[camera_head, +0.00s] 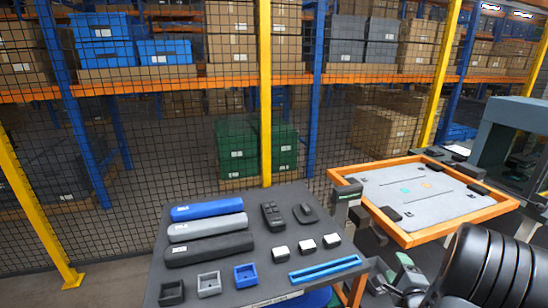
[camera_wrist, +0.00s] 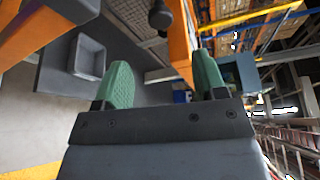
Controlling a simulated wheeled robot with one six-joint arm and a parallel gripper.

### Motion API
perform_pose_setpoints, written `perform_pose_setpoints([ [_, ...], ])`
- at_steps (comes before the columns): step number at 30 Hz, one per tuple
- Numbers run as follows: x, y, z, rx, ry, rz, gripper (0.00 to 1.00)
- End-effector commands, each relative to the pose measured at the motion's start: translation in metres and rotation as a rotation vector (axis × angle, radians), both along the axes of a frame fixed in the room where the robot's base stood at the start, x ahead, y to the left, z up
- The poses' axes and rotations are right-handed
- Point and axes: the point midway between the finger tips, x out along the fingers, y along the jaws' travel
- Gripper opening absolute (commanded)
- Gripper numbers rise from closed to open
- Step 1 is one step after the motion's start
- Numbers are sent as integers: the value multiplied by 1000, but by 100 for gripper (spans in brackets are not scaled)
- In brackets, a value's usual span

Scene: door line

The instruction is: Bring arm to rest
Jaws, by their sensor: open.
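My gripper shows in the wrist view (camera_wrist: 160,85) with its two green fingers spread apart. Nothing is between the fingertips. In the head view, green finger parts (camera_head: 402,274) show low at the right, between the grey table and the orange-framed tray. My black arm covers the lower right corner there.
A dark grey table (camera_head: 215,268) holds blue, grey and black long cases, small open boxes, white-topped blocks and a blue rail. An orange-framed tray (camera_head: 410,238) stands to its right. A grey machine housing (camera_head: 510,125) is at far right. A mesh fence (camera_head: 180,150) closes off shelves behind.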

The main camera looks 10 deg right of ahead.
Motion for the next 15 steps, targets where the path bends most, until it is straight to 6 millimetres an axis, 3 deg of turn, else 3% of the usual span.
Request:
perform_pose_setpoints([
  [2,-1,-2,-9,-90,70,1,65],
  [5,-12,-11,-40,-256,298,-11,65],
  [7,-28,-20,-65,-374,511,-2,65],
  [9,-44,-24,-78,-494,720,42,65],
  [12,-61,-15,-81,-643,976,176,65],
  [15,-75,7,-71,-766,1175,372,65],
])
